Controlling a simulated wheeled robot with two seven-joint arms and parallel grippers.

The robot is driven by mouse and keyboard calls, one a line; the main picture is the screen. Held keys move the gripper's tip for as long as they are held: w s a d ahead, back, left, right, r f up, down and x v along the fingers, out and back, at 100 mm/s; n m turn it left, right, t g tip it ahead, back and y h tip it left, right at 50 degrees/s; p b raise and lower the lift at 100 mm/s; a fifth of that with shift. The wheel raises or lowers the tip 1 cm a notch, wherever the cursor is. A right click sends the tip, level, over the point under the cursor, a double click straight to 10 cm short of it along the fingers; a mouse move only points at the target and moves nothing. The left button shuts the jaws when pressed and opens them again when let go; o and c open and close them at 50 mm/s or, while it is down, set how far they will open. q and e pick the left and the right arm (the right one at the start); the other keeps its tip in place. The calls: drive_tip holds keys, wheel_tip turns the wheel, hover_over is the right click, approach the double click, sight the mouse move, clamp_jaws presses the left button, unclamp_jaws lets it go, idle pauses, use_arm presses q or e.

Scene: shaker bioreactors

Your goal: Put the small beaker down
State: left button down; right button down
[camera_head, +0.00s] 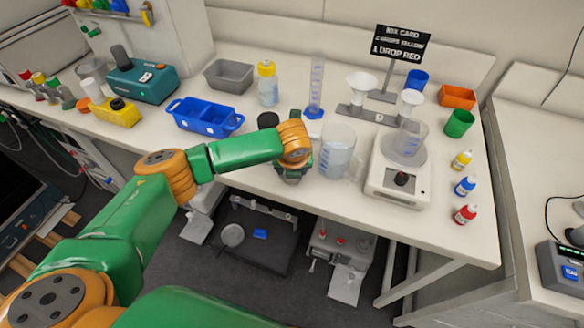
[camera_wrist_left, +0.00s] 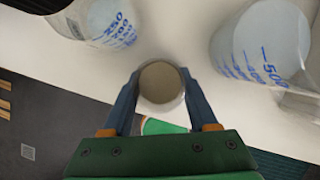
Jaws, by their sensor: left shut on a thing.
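My left gripper (camera_head: 292,174) is at the front part of the bench, left of the large beaker (camera_head: 338,152). In the left wrist view its two blue fingers (camera_wrist_left: 160,92) are shut on the small beaker (camera_wrist_left: 161,84), which shows as a small round rim with a grey-brown inside. In the head view the small beaker is mostly hidden by the gripper. Whether its base touches the bench cannot be told. My right gripper is in neither view.
A beaker (camera_head: 408,140) stands on the white stirrer-like device (camera_head: 398,185) at right. A blue rack (camera_head: 205,117), a yellow-capped bottle (camera_head: 267,84) and a blue-based cylinder (camera_head: 316,88) stand behind and left. Dropper bottles (camera_head: 465,186) line the right edge. Free bench lies left of the gripper.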

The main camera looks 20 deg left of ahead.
use_arm(q)
drive_tip(key=shift+c, duration=0.9)
unclamp_jaws()
drive_tip(key=shift+f, duration=0.1)
drive_tip(key=v, duration=1.2)
drive_tip(key=shift+w, duration=0.15)
